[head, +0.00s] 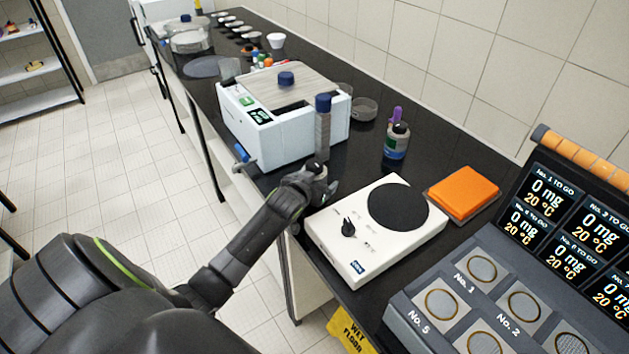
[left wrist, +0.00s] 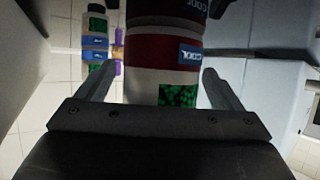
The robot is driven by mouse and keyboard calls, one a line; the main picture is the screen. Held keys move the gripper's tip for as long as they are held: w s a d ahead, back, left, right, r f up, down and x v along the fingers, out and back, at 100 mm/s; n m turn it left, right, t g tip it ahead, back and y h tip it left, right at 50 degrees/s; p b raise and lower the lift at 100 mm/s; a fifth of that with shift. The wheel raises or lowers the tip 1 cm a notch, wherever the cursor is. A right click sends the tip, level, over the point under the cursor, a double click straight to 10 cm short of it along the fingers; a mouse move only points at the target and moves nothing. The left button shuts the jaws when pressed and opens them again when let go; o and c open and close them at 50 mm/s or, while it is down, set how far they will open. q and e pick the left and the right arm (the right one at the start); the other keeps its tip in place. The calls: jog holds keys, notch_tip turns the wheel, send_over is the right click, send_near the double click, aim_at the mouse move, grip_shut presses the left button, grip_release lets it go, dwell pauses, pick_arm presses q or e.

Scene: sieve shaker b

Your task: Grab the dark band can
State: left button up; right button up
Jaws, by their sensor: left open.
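My left gripper (head: 322,186) is open at the counter's front edge, just before a tall grey column with a dark blue top (head: 323,132). In the left wrist view, a container with a dark red band, a blue "COOL" label and a green-filled window (left wrist: 152,72) stands between the spread fingers of the left gripper (left wrist: 160,78). A darker part with "COOL" lettering (left wrist: 185,8) shows above it, cut by the frame. I cannot tell whether the two are separate cans. The lower end is hidden by the gripper. My right gripper is not in view.
A white boxy machine (head: 262,135) stands behind-left of the column. A white hotplate (head: 330,230) is close on the right. A dark-capped bottle (head: 397,142) and clear dish (head: 363,109) stand farther back. An orange block (head: 463,192) and display console (head: 440,300) lie right.

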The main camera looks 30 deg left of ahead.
pick_arm(q)
jog(key=c, duration=1.2)
jog(key=shift+c, duration=1.1)
jog(key=shift+r, duration=0.15)
